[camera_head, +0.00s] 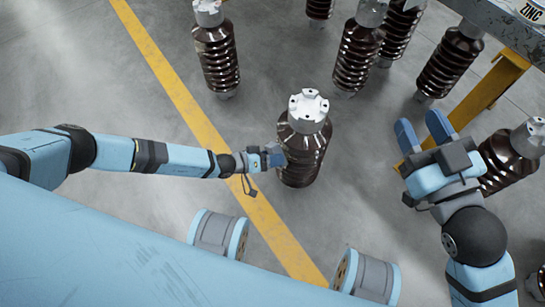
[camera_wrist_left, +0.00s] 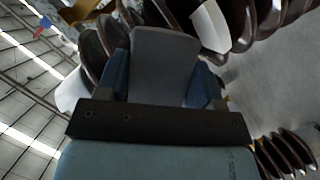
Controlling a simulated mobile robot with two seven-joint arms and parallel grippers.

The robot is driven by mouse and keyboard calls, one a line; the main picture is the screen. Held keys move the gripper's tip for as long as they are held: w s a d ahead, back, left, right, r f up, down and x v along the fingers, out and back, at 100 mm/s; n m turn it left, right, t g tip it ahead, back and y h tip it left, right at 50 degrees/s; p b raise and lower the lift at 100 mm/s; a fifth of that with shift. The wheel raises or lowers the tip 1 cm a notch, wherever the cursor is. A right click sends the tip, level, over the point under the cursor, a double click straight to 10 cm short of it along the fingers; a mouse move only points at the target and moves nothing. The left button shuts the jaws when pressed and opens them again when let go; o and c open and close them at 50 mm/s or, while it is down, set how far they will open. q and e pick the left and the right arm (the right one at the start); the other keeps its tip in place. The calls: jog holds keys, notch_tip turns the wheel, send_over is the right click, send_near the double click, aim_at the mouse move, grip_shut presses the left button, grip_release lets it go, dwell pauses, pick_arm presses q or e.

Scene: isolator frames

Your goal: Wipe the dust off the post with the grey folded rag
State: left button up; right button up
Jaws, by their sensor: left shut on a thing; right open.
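The post (camera_head: 304,152) is a dark brown, glossy ribbed insulator with a pale metal cap, upright on the floor in the middle of the head view. My left gripper (camera_head: 276,156) is at its left side, close to the upper ribs; I cannot tell whether it touches. In the left wrist view the grey folded rag (camera_wrist_left: 164,62) is pinched between the two blue fingers. Brown ribs (camera_wrist_left: 92,50) show just beyond it. Dust cannot be made out. My right gripper (camera_head: 422,130) is open and empty, apart from the post on its right.
Similar insulators stand behind, at back left (camera_head: 217,58) and back right (camera_head: 357,55). Another insulator (camera_head: 500,165) is close to my right gripper. A grey bench (camera_head: 500,22) on a yellow leg (camera_head: 490,85) is at top right. A yellow line (camera_head: 180,95) crosses the grey floor.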

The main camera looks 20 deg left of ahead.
aim_at(284, 145)
pick_arm(q)
jog(key=shift+w+d+r+p, duration=0.1)
jog(key=shift+r+p, duration=0.95)
jog(key=shift+r, duration=0.6)
jog(key=shift+w+r+p, duration=0.1)
jog(key=shift+r+p, duration=0.95)
jog(key=shift+r, duration=0.6)
jog(key=f+b, duration=0.7)
jog(key=shift+s+f, duration=0.2)
jog(key=shift+w+f+b, duration=0.1)
jog(key=shift+f+b, duration=0.5)
jog(key=shift+f, duration=1.05)
jog(key=shift+r+p, duration=2.45)
jog(key=shift+r, duration=0.6)
jog(key=shift+r+p, duration=1.55)
jog(key=shift+r, duration=0.75)
notch_tip(284, 145, down, 4)
jog(key=b, duration=0.4)
